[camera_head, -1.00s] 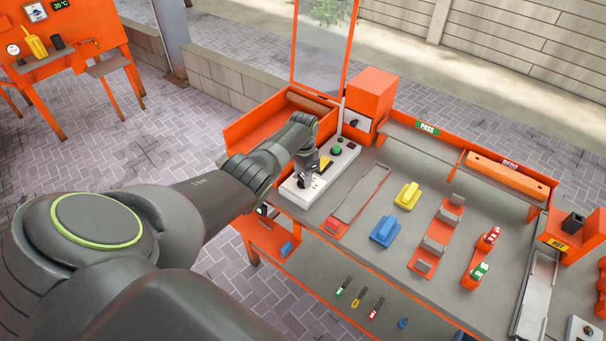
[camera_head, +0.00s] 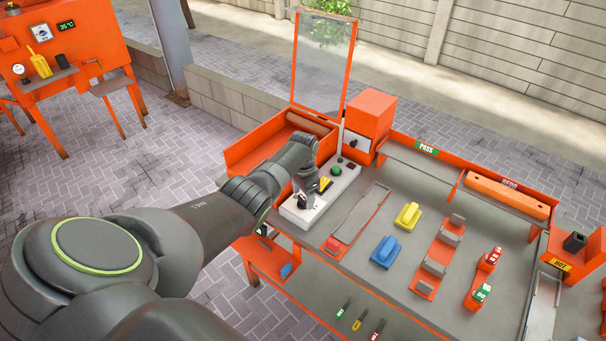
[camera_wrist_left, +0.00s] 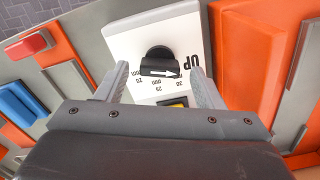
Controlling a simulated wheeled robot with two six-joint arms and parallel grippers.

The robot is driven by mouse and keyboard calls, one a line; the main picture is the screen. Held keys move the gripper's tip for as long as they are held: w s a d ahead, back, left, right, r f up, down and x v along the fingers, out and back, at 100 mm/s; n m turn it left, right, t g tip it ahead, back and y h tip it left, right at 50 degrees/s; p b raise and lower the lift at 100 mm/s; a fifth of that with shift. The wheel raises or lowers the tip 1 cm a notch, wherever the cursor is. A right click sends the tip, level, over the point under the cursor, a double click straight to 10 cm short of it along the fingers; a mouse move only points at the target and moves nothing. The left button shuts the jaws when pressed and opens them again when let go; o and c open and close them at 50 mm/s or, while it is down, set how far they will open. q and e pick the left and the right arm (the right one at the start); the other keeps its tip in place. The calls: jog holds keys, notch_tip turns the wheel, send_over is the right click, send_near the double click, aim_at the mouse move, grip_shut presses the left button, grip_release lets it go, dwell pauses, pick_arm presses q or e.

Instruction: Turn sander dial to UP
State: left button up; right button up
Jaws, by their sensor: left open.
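The sander dial (camera_wrist_left: 158,58) is a black knob with a white arrow on a white panel (camera_wrist_left: 122,42) in the left wrist view. Marks 25 and 30 also show. My left gripper (camera_wrist_left: 160,70) is open, one finger on each side of the dial in this picture; contact cannot be told. In the head view my left gripper (camera_head: 309,190) is over the white panel (camera_head: 318,207), largely hidden by its own wrist. My right gripper is not in view.
A green button (camera_head: 336,170) and a yellow item (camera_head: 324,185) are on the panel. An orange box (camera_head: 370,120) and a clear upright screen (camera_head: 323,65) stand behind. Yellow (camera_head: 407,216) and blue (camera_head: 385,252) blocks lie right on the bench.

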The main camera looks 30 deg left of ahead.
aim_at(303, 198)
pick_arm(q)
notch_tip(303, 198, up, 5)
notch_tip(303, 198, up, 12)
jog(key=b, duration=0.2)
dwell(0.6)
